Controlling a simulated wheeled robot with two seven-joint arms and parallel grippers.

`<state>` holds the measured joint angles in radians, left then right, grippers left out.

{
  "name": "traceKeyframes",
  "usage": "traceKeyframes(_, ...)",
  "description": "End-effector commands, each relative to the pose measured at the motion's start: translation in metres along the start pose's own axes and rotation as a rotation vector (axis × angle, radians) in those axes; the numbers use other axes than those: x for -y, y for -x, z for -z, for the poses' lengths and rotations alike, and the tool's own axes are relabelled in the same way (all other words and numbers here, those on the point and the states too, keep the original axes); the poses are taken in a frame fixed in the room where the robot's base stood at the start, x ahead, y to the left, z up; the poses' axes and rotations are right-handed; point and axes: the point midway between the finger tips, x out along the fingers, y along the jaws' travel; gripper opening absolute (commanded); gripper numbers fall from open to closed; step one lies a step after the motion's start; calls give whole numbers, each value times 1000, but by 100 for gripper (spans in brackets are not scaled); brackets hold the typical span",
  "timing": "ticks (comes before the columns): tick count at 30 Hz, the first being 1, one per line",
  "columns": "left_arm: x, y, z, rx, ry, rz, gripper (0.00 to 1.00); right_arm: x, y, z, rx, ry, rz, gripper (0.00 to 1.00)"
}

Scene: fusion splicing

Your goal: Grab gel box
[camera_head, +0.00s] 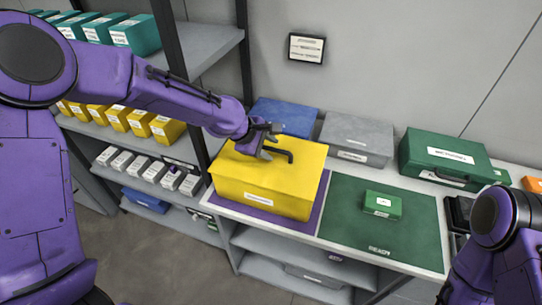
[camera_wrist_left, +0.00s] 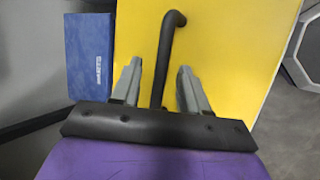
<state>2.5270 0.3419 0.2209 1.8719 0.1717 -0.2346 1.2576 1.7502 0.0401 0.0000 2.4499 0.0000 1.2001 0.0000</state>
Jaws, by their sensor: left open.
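A large yellow box (camera_head: 262,185) with a black handle (camera_head: 288,156) on its lid stands on the purple mat (camera_head: 265,222). Its label is too small to read, so I cannot tell from it whether this is the gel box. My left gripper (camera_head: 268,143) is over the lid at the handle. In the left wrist view my left gripper (camera_wrist_left: 157,85) is open, with one finger on each side of the handle (camera_wrist_left: 167,50), apart from it. The yellow lid (camera_wrist_left: 225,50) fills much of that view. My right arm shows at the lower right, its gripper out of view.
A small green box (camera_head: 383,204) lies on the green mat (camera_head: 345,230), which has free room. Behind stand a blue box (camera_head: 285,116), a grey box (camera_head: 357,138) and a large green case (camera_head: 445,158). Shelves (camera_head: 200,60) with several boxes stand at the left.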

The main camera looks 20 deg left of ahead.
Motion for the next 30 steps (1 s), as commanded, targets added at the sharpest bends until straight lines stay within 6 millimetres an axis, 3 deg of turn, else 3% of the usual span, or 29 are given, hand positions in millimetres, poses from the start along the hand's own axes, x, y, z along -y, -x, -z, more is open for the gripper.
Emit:
traceKeyframes(7,0,-2,0,0,-1,-1,41,0,0,0,0,0,0,0)
traceKeyframes(11,0,-2,0,0,-1,-1,0,0,0,0,0,0,0,0)
traceKeyframes(23,-2,0,0,-1,-2,-1,0,0,0,0,0,0,0,0)
traceKeyframes(30,-18,27,-13,-2,-7,-5,0,0,-4,-2,0,0,0,0)
